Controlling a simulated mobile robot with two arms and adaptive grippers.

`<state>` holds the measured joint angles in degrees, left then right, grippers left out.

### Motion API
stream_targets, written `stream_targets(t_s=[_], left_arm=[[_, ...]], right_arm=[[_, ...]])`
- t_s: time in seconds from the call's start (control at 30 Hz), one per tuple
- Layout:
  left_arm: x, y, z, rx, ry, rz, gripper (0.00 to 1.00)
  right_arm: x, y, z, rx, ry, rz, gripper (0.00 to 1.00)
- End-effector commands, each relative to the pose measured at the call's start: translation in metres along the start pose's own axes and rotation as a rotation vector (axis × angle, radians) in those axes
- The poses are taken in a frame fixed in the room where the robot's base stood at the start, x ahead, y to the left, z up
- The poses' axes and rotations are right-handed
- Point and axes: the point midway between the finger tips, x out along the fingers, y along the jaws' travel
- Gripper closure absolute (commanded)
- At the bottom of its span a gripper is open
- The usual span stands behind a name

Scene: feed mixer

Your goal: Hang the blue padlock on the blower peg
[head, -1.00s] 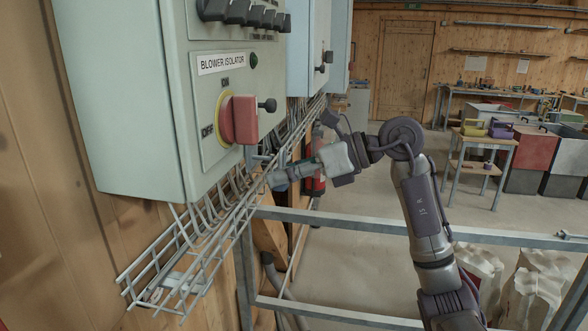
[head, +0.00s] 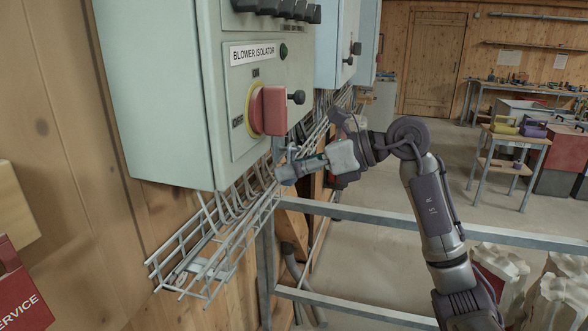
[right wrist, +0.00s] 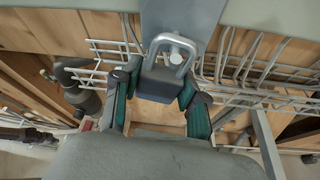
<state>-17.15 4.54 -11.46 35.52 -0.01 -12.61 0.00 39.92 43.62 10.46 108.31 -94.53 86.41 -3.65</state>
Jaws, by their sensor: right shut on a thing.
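The blower isolator (head: 258,80) is a grey box with a red handle on the wall. My right gripper (head: 285,172) is just below its lower front edge. In the right wrist view, the gripper (right wrist: 157,98) is shut on the padlock, whose dark blue-grey body (right wrist: 158,86) sits between the fingers. Its metal shackle (right wrist: 155,46) points up. A pale round peg end (right wrist: 181,57) shows through the shackle opening, against a grey plate (right wrist: 185,15). I cannot tell whether the shackle is around the peg or in front of it. My left gripper is out of view.
A wire cable tray (head: 205,255) runs along the wall below the box, close to the gripper. A metal rail (head: 400,219) crosses under my right arm. A red service box (head: 22,298) is at the left edge. Sacks (head: 500,270) stand at lower right.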

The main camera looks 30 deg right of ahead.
Motion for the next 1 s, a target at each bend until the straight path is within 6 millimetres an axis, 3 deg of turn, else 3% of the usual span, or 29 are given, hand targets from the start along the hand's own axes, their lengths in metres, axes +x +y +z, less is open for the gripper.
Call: stream_targets(t_s=[0.37,0.4,0.57,0.87,1.0], left_arm=[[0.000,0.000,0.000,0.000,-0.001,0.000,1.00],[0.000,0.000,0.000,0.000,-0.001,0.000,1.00],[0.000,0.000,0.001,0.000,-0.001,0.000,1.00],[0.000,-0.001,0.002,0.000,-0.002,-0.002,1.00],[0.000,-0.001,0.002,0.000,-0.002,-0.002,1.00]], right_arm=[[0.000,0.000,0.000,-0.001,0.000,0.000,0.94],[0.000,0.000,0.000,-0.001,0.000,0.000,0.54],[0.000,0.000,0.000,-0.001,0.000,0.000,0.28],[-0.001,0.000,0.000,0.000,0.001,-0.001,0.28],[-0.012,-0.001,-0.001,0.000,0.002,-0.004,0.28]])
